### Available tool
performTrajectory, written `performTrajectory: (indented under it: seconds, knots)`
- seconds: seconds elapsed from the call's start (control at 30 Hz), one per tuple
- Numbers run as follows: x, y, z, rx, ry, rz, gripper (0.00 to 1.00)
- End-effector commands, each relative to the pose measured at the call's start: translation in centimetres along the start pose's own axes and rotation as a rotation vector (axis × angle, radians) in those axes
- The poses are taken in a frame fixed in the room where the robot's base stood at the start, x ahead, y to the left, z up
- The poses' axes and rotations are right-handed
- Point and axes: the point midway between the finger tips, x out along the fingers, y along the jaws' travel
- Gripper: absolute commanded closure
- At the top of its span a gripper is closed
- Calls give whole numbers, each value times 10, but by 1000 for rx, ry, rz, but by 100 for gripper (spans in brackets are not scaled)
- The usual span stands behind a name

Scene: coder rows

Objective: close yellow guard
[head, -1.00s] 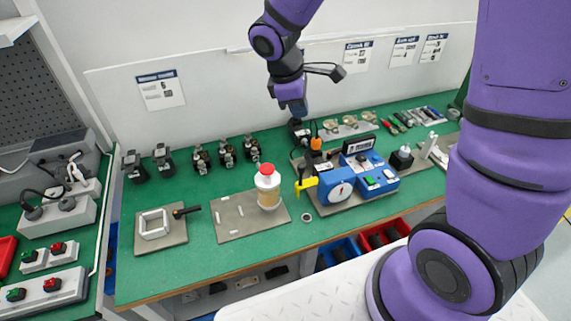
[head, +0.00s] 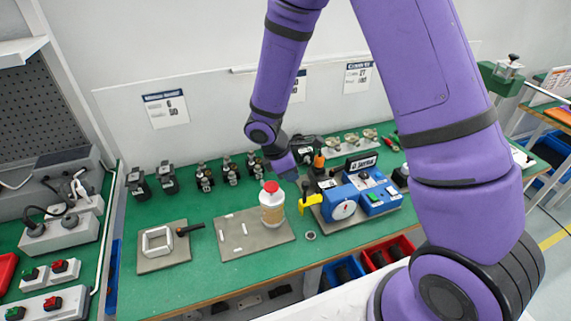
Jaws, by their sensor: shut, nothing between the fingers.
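The yellow guard (head: 309,202) is a small angled yellow piece at the left side of the blue machine (head: 344,206), which has a round white dial. The guard sticks out to the left toward the bottle. My gripper (head: 294,178) is at the end of my purple arm, above and behind the guard and apart from it in the picture. It is shut and empty, small and partly hidden by my wrist. An orange-topped part (head: 319,160) stands just behind the guard.
A white bottle with a red cap (head: 272,203) stands on a grey plate (head: 240,244) left of the guard. A small ring (head: 310,235) lies in front. A plate with a white frame (head: 157,241) and black handle is further left. Several black devices line the back.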

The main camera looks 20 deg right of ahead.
Motion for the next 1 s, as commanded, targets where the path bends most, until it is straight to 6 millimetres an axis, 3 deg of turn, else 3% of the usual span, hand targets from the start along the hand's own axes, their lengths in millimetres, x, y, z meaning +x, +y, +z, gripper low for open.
performTrajectory:
  seconds: [0.23, 0.67, 0.77, 1.0]
  knots:
    - [26, 0, 0, 0, -1, -1, 100]
    - [29, 0, 1, 1, 0, 0, 100]
    - [33, 2, 11, 4, -1, -1, 100]
    - [52, 9, 59, 4, -1, -3, 100]
